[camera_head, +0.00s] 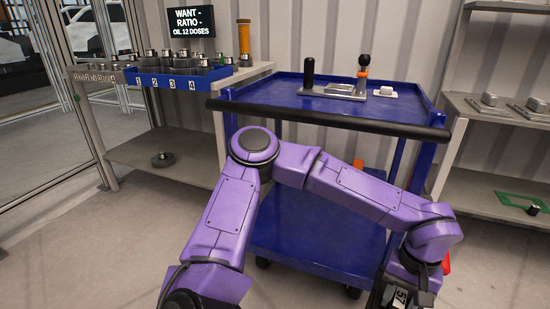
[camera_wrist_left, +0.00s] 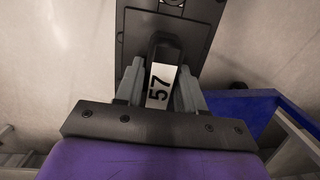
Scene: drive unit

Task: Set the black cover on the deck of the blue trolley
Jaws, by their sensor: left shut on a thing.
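The blue trolley (camera_head: 310,225) stands in the middle of the head view, with a raised tray (camera_head: 300,92) on top and a flat lower deck. Part of its blue frame shows at the right of the left wrist view (camera_wrist_left: 240,108). The black cover (camera_wrist_left: 198,28) is a dark plate with an upright handle bearing a white label "57". My left gripper (camera_wrist_left: 160,75) is shut on that handle. In the head view it hangs at the bottom edge (camera_head: 402,292), right of the lower deck; most of the cover is cut off there. My right gripper is out of view.
The lower deck looks bare where visible, though my left arm crosses in front. The top tray holds a black cylinder (camera_head: 309,72), an orange-and-black tool (camera_head: 363,70) and a white block (camera_head: 384,91). Shelves stand left (camera_head: 165,150) and right (camera_head: 490,205). A black bar (camera_head: 330,118) edges the tray.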

